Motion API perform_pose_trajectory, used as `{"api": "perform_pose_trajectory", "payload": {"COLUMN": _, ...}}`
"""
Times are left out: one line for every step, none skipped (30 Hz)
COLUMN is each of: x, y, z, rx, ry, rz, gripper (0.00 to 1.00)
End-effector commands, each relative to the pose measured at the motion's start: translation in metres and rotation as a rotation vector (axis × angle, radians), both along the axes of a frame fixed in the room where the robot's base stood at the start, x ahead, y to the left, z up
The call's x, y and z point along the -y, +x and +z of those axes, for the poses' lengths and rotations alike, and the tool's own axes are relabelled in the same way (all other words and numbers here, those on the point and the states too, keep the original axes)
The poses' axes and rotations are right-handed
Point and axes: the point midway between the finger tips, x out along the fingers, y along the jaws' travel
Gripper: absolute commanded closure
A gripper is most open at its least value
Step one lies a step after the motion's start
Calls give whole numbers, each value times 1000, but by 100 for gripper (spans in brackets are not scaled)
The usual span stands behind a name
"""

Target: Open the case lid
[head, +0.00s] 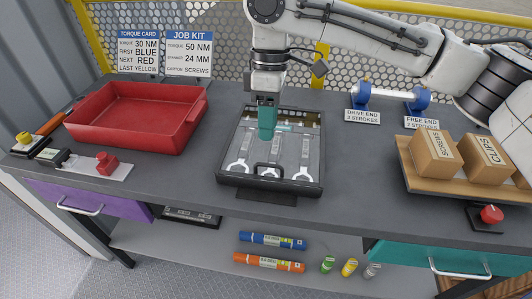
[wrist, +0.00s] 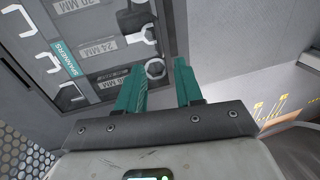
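The black-framed case (head: 221,150) lies on the grey bench in the middle of the head view. Several spanners show in its light grey inside. I cannot tell whether a clear lid covers them. A dark handle (head: 268,170) shows at its front part. My gripper (head: 267,136) points down over the back half of the case, away from the handle. In the wrist view its teal fingers (wrist: 159,68) are apart with nothing between them. The case (wrist: 95,98) fills the upper left there, with a teal SPANNERS label and size labels. Contact with the case cannot be told.
A red tray (head: 135,118) stands left of the case. Signs (head: 188,53) stand behind. The bench beside the case is clear. A red button (head: 491,214) sits at front right.

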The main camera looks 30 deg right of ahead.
Motion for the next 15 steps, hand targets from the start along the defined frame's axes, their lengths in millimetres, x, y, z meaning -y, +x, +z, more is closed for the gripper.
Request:
{"api": "perform_pose_trajectory", "payload": {"x": -1, "y": -2, "z": -10, "rx": -2, "ry": -1, "rz": 0, "gripper": 64}}
{"api": "perform_pose_trajectory", "payload": {"x": -2, "y": -3, "z": -16, "rx": -2, "ry": -1, "rz": 0, "gripper": 64}}
{"api": "perform_pose_trajectory", "payload": {"x": -2, "y": -4, "z": -23, "rx": -3, "ry": 0, "rz": 0, "gripper": 64}}
{"api": "perform_pose_trajectory", "payload": {"x": -3, "y": -5, "z": -28, "rx": -1, "ry": 0, "rz": 0, "gripper": 64}}
{"api": "perform_pose_trajectory", "payload": {"x": -4, "y": -6, "z": -34, "rx": -1, "ry": 0, "rz": 0, "gripper": 64}}
{"api": "perform_pose_trajectory", "payload": {"x": -4, "y": -7, "z": -41, "rx": -1, "ry": 0, "rz": 0, "gripper": 64}}
{"api": "perform_pose_trajectory", "payload": {"x": -5, "y": -8, "z": -46, "rx": -1, "ry": 0, "rz": 0, "gripper": 64}}
{"api": "perform_pose_trajectory", "payload": {"x": -6, "y": -9, "z": -50, "rx": -2, "ry": 1, "rz": 0, "gripper": 64}}
{"api": "perform_pose_trajectory", "payload": {"x": -6, "y": -10, "z": -56, "rx": -2, "ry": 0, "rz": 0, "gripper": 64}}
{"api": "perform_pose_trajectory", "payload": {"x": -7, "y": -10, "z": -60, "rx": -1, "ry": 1, "rz": 0, "gripper": 64}}
{"api": "perform_pose_trajectory", "payload": {"x": -7, "y": -10, "z": -63, "rx": 0, "ry": 0, "rz": 0, "gripper": 64}}
{"api": "perform_pose_trajectory", "payload": {"x": -8, "y": -11, "z": -67, "rx": 0, "ry": 0, "rz": 0, "gripper": 64}}
{"api": "perform_pose_trajectory", "payload": {"x": -8, "y": -11, "z": -70, "rx": 0, "ry": 0, "rz": 0, "gripper": 64}}
{"api": "perform_pose_trajectory", "payload": {"x": -8, "y": -11, "z": -72, "rx": 1, "ry": 1, "rz": 0, "gripper": 64}}
{"api": "perform_pose_trajectory", "payload": {"x": -9, "y": -12, "z": -74, "rx": 1, "ry": 1, "rz": 0, "gripper": 64}}
